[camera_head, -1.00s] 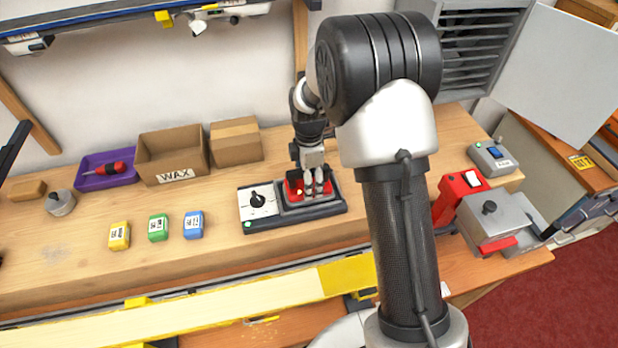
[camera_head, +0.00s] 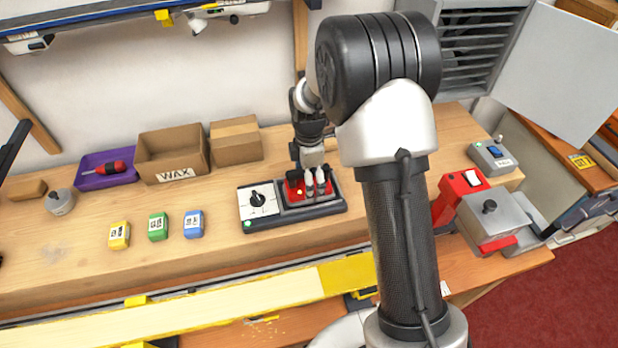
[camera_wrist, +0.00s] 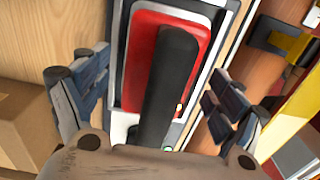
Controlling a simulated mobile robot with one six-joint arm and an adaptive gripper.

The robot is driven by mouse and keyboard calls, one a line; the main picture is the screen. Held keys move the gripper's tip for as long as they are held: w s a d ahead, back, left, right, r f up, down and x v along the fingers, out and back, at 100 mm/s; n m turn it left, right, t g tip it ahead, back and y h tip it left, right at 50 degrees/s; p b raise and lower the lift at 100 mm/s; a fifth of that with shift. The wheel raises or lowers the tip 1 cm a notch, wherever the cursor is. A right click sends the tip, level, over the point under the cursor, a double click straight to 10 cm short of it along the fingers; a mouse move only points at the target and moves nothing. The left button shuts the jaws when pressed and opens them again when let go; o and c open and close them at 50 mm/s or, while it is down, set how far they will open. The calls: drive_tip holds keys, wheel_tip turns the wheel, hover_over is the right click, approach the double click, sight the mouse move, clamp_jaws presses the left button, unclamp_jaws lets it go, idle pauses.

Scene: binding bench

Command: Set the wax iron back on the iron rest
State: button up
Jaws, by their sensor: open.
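The wax iron, with a red body (camera_head: 299,190) and a black handle, sits flat in the grey tray of the iron rest (camera_head: 318,209). In the wrist view the black handle (camera_wrist: 170,85) runs lengthwise over the red body, between my spread fingers. My gripper (camera_head: 314,181) is open above the iron, with a finger on each side of the handle (camera_wrist: 152,105) and visible gaps between. The gripper and wrist hide part of the iron in the head view.
A white panel with a black knob (camera_head: 258,200) adjoins the rest on its left. Blue (camera_head: 193,224), green (camera_head: 158,227) and yellow (camera_head: 119,235) blocks stand further left. Behind are a WAX box (camera_head: 172,158) and another carton (camera_head: 236,140). Red and grey devices stand right.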

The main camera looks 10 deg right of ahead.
wheel_tip(320, 180, up, 12)
drive_tip(key=shift+r, duration=0.1)
idle(0.6)
drive_tip(key=s+r+m+t+b, duration=0.1)
drive_tip(key=s+r+m+t, duration=0.1)
drive_tip(key=s+r+m, duration=1.05)
drive_tip(key=s+f+m+t, duration=0.1)
drive_tip(key=s+m, duration=0.1)
drive_tip(key=s, duration=0.6)
drive_tip(key=s+f+m+t+b, duration=0.1)
drive_tip(key=s+f+m, duration=0.1)
drive_tip(key=s, duration=0.6)
drive_tip(key=shift+s+f+m+t, duration=0.2)
drive_tip(key=shift+s+m+t, duration=0.1)
drive_tip(key=shift+m, duration=0.45)
drive_tip(key=shift+c, duration=0.3)
